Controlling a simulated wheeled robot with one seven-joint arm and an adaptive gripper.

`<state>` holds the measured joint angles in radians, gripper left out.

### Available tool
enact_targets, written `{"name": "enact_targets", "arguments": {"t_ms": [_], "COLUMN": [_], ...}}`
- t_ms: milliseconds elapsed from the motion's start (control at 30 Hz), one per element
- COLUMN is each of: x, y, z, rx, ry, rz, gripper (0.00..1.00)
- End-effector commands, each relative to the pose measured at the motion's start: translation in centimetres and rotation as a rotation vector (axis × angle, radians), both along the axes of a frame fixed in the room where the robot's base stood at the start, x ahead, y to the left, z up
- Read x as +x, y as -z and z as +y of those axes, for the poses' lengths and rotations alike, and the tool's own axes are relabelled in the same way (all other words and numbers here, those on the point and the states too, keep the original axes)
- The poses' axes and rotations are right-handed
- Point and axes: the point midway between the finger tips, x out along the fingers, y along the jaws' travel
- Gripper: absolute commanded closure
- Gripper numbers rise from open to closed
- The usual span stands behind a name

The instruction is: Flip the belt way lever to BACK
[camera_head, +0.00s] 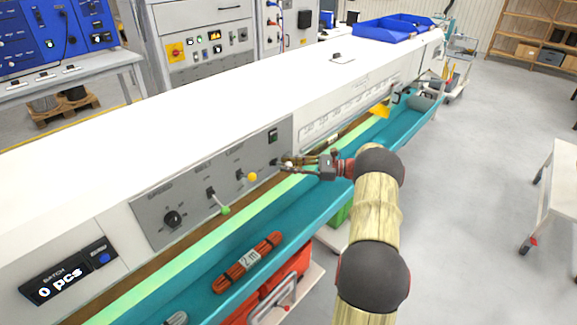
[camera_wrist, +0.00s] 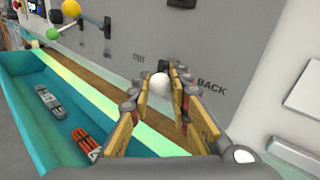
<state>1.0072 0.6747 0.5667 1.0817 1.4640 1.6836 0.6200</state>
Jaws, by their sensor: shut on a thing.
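The belt way lever has a white knob (camera_wrist: 160,84) and stands on the grey control panel (camera_wrist: 130,30) between the words OUT, on its left in the wrist view, and BACK, on its right. My gripper (camera_wrist: 163,98) has its two fingers on either side of this knob and is closed on it. In the head view my gripper (camera_head: 290,164) reaches the right end of the panel, its fingers hiding most of the lever. I cannot tell clearly which way the lever is tilted.
A yellow-knobbed lever (camera_head: 252,176), a green-knobbed lever (camera_head: 226,210) and a dial (camera_head: 173,219) sit left on the same panel. Below run a pale green belt strip and a teal trough (camera_head: 315,205) holding an orange cable coil (camera_head: 246,262). Open floor lies right.

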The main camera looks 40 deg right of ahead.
Motion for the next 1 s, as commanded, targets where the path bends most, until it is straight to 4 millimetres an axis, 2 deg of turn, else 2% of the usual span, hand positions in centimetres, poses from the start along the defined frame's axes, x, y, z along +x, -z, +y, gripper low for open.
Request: {"name": "enact_targets", "arguments": {"t_ms": [433, 467, 500, 767, 1000], "x": [0.06, 0.06, 0.07, 0.06, 0.05], "y": [-0.02, -0.03, -0.03, -0.04, -0.02], "z": [-0.09, -0.09, -0.09, -0.06, -0.04], "rx": [-0.001, -0.001, -0.001, 0.0, 0.0], "ry": [-0.006, -0.006, -0.006, -0.007, -0.007], "rz": [-0.001, -0.001, -0.001, -0.001, 0.0], "gripper": [1.0, 0.81, 0.78, 0.64, 0.63]}}
